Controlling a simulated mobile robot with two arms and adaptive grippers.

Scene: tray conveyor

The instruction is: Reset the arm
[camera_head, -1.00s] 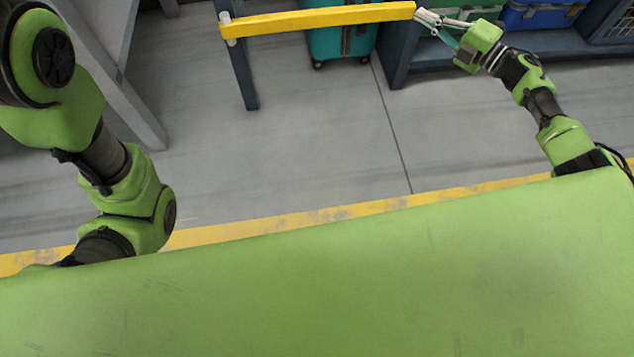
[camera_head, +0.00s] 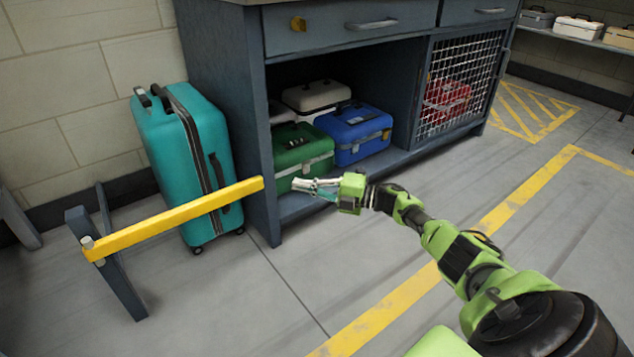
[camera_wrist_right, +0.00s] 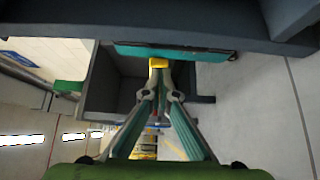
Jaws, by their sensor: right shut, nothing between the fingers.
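My right gripper (camera_head: 300,186) is shut and empty in front of the open shelf of the grey cabinet. It points left, with its tips a little to the right of the end of a yellow bar (camera_head: 180,217). A small gap appears between them in the head view. In the right wrist view the closed fingers (camera_wrist_right: 159,74) point towards a small yellow patch, likely the bar's end; contact cannot be told. The bar runs from a dark post (camera_head: 118,275) at the left to the cabinet's front edge. My left gripper is not in view.
A teal suitcase (camera_head: 178,150) stands behind the bar. The cabinet (camera_head: 222,75) holds a green case (camera_head: 302,150), a blue case (camera_head: 354,132) and others; a red case (camera_head: 445,100) sits behind mesh. The floor in front is clear.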

